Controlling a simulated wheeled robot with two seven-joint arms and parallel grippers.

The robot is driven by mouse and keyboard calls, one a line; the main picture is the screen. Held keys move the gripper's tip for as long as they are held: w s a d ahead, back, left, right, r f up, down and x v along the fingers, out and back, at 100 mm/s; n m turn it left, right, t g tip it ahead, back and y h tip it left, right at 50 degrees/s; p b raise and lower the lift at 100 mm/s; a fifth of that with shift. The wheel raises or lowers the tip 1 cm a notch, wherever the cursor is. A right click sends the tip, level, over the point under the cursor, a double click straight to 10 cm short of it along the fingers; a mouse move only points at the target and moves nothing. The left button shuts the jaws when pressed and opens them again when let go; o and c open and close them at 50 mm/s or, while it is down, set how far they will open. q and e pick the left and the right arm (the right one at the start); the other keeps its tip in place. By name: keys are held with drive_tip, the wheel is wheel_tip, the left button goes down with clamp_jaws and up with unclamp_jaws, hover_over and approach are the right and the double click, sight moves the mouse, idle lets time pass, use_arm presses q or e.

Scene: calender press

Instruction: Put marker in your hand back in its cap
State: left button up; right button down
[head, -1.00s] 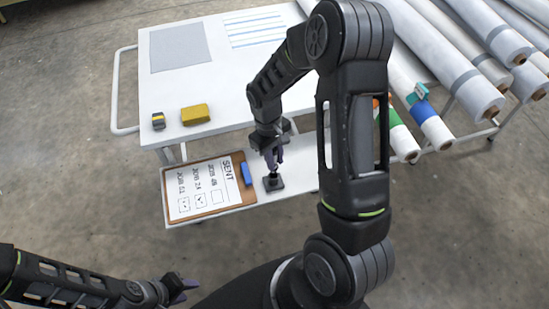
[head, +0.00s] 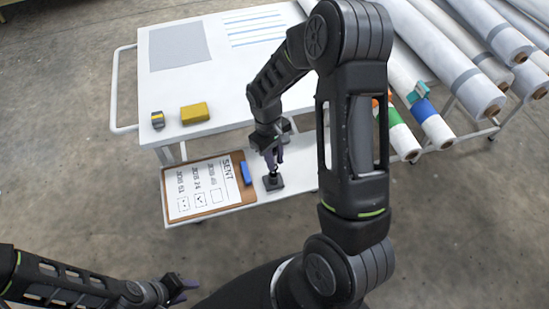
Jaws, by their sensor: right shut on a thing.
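My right gripper (head: 271,160) reaches down over the lower shelf of a white cart. It is shut on a thin dark thing, likely the marker (head: 271,171), which is mostly hidden by the fingers. Directly below is a small black square block (head: 273,183) on the shelf, likely holding the cap. The marker's lower end meets or nearly meets the top of the block; I cannot tell whether it touches or sits inside. My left gripper (head: 184,288) is at the lower left, away from the cart, empty, with its fingers apart.
A clipboard (head: 208,205) with a marked sheet and a blue block (head: 246,173) lies left of the black block. The cart's upper top (head: 245,75) holds a yellow sponge (head: 195,113) and a small grey-yellow thing (head: 158,119).

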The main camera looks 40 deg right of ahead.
drive_tip(key=shift+f+b, duration=1.45)
drive_tip(key=shift+f, duration=0.45)
drive_tip(key=c, duration=1.2)
unclamp_jaws()
drive_tip(key=shift+w+r, duration=0.1)
drive_tip(key=shift+r, duration=0.15)
drive_tip(key=r, duration=0.5)
drive_tip(key=w+r, duration=0.1)
drive_tip(key=r, duration=0.1)
drive_tip(key=shift+r, duration=0.15)
